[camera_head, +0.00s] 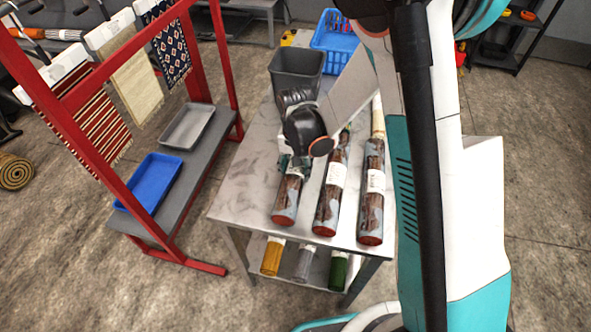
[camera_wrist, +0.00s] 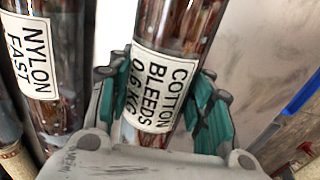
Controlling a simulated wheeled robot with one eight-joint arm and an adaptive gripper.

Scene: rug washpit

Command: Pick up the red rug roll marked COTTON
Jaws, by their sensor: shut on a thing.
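The rug roll marked COTTON (camera_head: 286,204) is dark red-brown and mottled, with a red end. It is the leftmost of three rolls on the grey table top. In the wrist view the COTTON roll (camera_wrist: 183,28) carries a white label reading COTTON BLEEDS 0.6 KG. My gripper (camera_wrist: 156,76) is shut on it, with one teal finger on each side. In the head view my gripper (camera_head: 295,164) covers its upper part. I cannot tell whether the roll is clear of the table.
The NYLON FAST roll (camera_wrist: 66,65) lies close beside it; another roll (camera_head: 371,208) lies at the right. A grey bin (camera_head: 296,72) and blue basket (camera_head: 336,38) stand behind. A red rack (camera_head: 92,140) with a blue tray (camera_head: 151,184) stands left. More rolls lie on the lower shelf.

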